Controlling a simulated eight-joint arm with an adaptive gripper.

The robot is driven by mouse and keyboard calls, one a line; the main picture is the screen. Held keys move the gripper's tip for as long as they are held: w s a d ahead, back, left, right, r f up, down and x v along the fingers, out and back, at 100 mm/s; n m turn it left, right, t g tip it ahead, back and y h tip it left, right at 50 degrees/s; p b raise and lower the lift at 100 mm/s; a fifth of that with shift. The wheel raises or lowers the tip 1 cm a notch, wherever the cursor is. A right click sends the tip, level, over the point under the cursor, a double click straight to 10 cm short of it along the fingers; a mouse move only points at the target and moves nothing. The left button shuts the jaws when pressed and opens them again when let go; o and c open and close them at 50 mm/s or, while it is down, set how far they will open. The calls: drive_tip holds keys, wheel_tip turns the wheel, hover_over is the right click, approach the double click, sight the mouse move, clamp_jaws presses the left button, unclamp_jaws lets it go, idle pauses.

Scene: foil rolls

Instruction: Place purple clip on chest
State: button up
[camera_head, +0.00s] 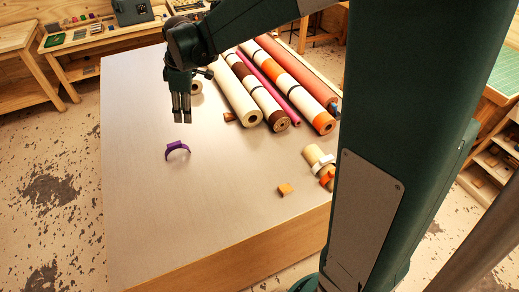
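The purple clip (177,150) is an open curved band with a small block at its upper left. It lies on the left part of the large grey-topped table (135,215). My gripper (182,121) points down above the table, a little behind the clip in the picture, and does not touch it. Its fingers are close together with nothing visible between them; their opening is too small to judge. No chest is clearly identifiable; a dark box (131,11) stands on the bench at the back left.
Several long rolls, including a cream roll (237,95) and a red roll (300,75), lie across the table's back right. A small wooden block (285,189) and orange and white clips (325,168) lie nearer. My arm hides the right side. The table's left and front are clear.

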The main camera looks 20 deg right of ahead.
drive_tip(key=s+d+r+m+t, duration=0.1)
drive_tip(key=s+d+r+m, duration=0.3)
drive_tip(key=s, duration=0.4)
drive_tip(key=s+d+r+m+t, duration=0.25)
drive_tip(key=s+d+r, duration=0.2)
drive_tip(key=s, duration=0.45)
drive_tip(key=s+d+f+m+t, duration=0.1)
drive_tip(key=s+d+m, duration=0.2)
drive_tip(key=s, duration=0.4)
drive_tip(key=s+d+f+m+t+h, duration=0.1)
drive_tip(key=s+d+f+m, duration=0.1)
drive_tip(key=s, duration=0.6)
drive_tip(key=shift+d+f+m+h, duration=0.3)
drive_tip(key=shift+d+m, duration=0.15)
drive_tip(key=shift+m, duration=0.8)
drive_tip(key=shift+s, duration=0.1)
